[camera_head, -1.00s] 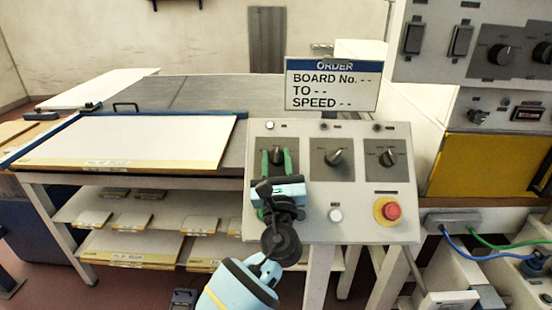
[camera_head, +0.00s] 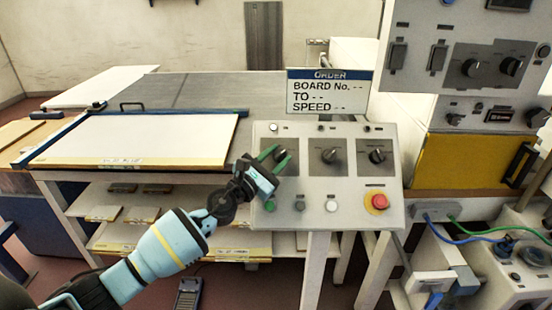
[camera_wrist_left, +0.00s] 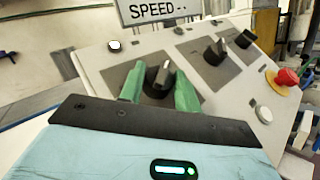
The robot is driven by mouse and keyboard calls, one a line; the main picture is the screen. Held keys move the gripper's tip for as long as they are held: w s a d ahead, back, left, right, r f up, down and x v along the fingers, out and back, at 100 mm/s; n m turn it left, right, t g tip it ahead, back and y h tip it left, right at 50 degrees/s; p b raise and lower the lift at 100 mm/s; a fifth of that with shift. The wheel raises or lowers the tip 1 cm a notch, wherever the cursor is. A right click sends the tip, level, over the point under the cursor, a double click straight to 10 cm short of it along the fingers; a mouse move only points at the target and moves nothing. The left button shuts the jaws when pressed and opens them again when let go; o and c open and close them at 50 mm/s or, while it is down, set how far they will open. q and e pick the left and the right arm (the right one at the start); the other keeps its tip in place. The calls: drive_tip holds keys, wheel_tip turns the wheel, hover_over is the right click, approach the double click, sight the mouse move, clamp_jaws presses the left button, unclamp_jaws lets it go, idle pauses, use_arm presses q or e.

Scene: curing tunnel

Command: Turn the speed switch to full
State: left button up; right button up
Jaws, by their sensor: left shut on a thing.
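The grey sloped control panel (camera_head: 300,215) carries a row of three dark rotary knobs: a left knob (camera_head: 280,153), a middle knob (camera_head: 329,155) and a right knob (camera_head: 377,155). Their labels are too small to read, so I cannot tell which is the speed switch. My left gripper (camera_head: 276,157) reaches in from the lower left, tilted, with its green fingers shut on the left knob. The left wrist view shows the left knob's pale-edged grip (camera_wrist_left: 163,75) between the two fingers. My right gripper is not in view.
A red stop button (camera_head: 379,202) on a yellow base and a white button (camera_head: 331,206) sit low on the panel. An order sign (camera_head: 328,92) stands behind it. A table with a white board (camera_head: 150,140) is at the left; another switch cabinet (camera_head: 425,75) is at the right.

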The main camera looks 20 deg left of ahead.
use_arm(q)
drive_tip(key=shift+m+g+h, duration=0.6)
drive_tip(key=shift+m+h, duration=0.1)
drive_tip(key=shift+m, duration=0.1)
drive_tip(key=shift+m+g, duration=0.3)
drive_tip(key=o, duration=1)
drive_tip(key=shift+c, duration=0.2)
drive_tip(key=shift+a, duration=0.1)
drive_tip(key=v, duration=0.6)
drive_tip(key=shift+s+a+f, duration=0.2)
drive_tip(key=shift+s, duration=0.1)
drive_tip(key=shift+s+a, duration=0.2)
drive_tip(key=shift+s, duration=0.2)
